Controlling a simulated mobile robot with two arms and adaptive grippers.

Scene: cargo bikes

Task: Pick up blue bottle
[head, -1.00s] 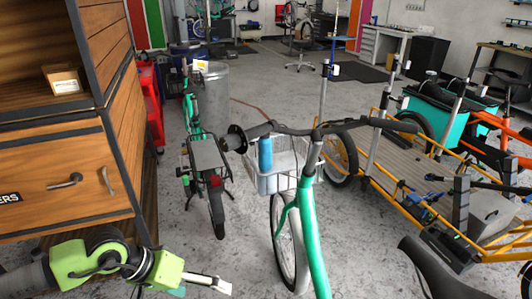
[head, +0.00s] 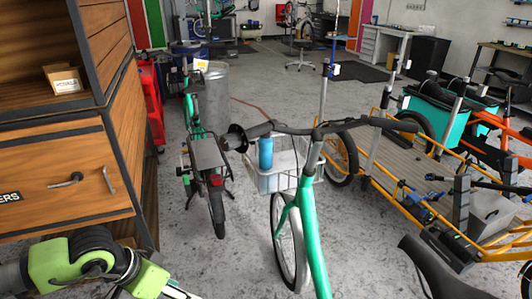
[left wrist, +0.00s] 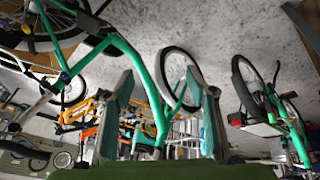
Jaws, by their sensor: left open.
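The blue bottle (head: 265,152) stands upright in the white wire basket (head: 268,182) on the front of the green bike, near the middle of the head view. My left gripper (head: 178,291) is at the bottom left of the head view, well apart from the bottle and lower than the basket; its tips are mostly cut off by the frame edge. In the left wrist view my left gripper (left wrist: 160,72) has its two fingers spread with nothing held between them. That view is upside down, and I cannot make out the bottle clearly there. My right gripper is not in view.
The green bike's handlebar (head: 350,124) and frame (head: 308,235) are close to the basket. A second green bike (head: 205,155) stands to its left. A wooden cabinet (head: 75,180) is on the left, a yellow cargo bike (head: 410,175) on the right. Floor between cabinet and basket is partly clear.

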